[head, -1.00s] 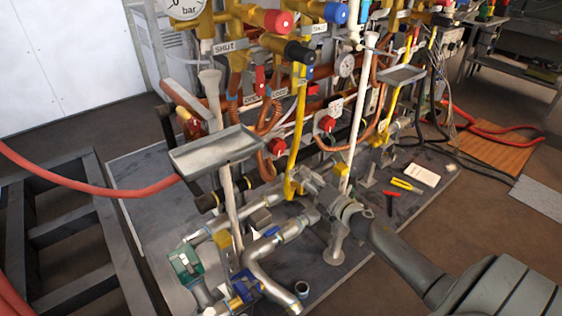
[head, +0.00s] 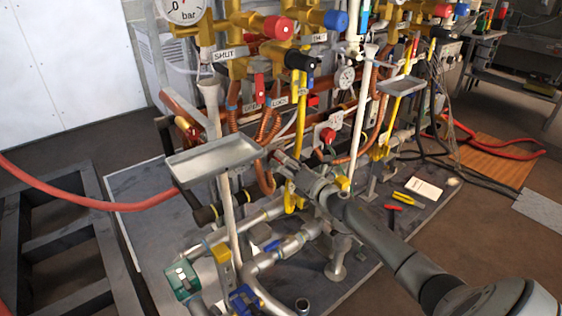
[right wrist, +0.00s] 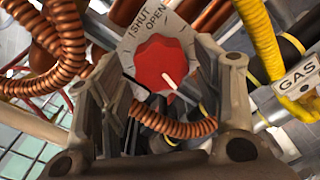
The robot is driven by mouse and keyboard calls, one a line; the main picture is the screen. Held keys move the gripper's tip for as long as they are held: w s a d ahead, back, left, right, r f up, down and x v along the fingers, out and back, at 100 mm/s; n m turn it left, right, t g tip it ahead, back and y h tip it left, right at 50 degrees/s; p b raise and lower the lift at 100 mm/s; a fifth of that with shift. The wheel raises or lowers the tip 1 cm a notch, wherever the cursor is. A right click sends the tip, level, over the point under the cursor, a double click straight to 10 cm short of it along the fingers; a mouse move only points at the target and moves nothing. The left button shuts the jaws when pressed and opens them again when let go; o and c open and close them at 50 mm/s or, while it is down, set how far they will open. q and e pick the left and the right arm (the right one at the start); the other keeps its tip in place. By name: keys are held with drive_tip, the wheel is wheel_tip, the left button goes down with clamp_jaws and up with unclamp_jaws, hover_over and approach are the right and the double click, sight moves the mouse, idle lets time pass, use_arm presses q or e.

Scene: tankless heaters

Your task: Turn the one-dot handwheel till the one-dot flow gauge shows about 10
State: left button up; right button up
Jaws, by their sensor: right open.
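A red handwheel (right wrist: 163,64) with a white pointer line sits on a grey plate marked SHUT and OPEN. In the right wrist view it lies ahead, between the spread fingers of my right gripper (right wrist: 155,85). I cannot tell whether the fingers touch it, and no dot mark is readable. In the head view my right gripper (head: 285,168) is among the pipes, right of the near grey tray. My left gripper is out of view.
A copper coil (right wrist: 175,125) crosses low between the fingers. A yellow hose (right wrist: 260,45) with a GAS tag is close on the right. The grey tray (head: 212,158) on a white post stands left of my gripper. A bar gauge (head: 182,8) is at top left.

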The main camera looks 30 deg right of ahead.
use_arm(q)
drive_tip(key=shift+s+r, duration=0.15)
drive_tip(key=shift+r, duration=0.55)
use_arm(e)
drive_tip(key=w, duration=0.2)
drive_tip(key=shift+w+a, duration=0.1)
drive_tip(key=shift+w, duration=0.2)
drive_tip(key=shift+c, duration=0.3)
drive_tip(key=c, duration=0.7)
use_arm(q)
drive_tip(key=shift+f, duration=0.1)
